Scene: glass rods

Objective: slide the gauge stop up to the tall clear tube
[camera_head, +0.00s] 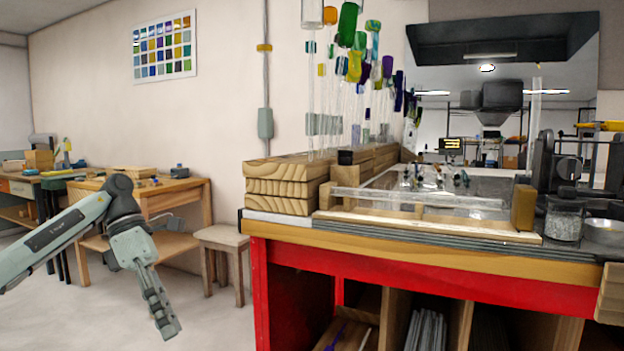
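A brownish-yellow block (523,208), which looks like the gauge stop, stands at the right end of a pale wooden strip (430,228) on the red bench. A clear tube (415,199) lies lengthwise along the strip, its right end near the block. Tall clear tubes with coloured tops stand upright in wooden blocks at the left; the leftmost (311,90) is tallest in view. I cannot tell which tube is meant. My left gripper (167,326) hangs low, left of the bench and touching nothing. Its finger gap cannot be made out. My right gripper is out of view.
Stacked wooden blocks (284,187) fill the bench's left end. A glass jar (563,220), a metal bowl (604,232) and dark equipment (560,160) crowd the right end. A stool (222,240) and wooden side table (180,195) stand behind my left arm.

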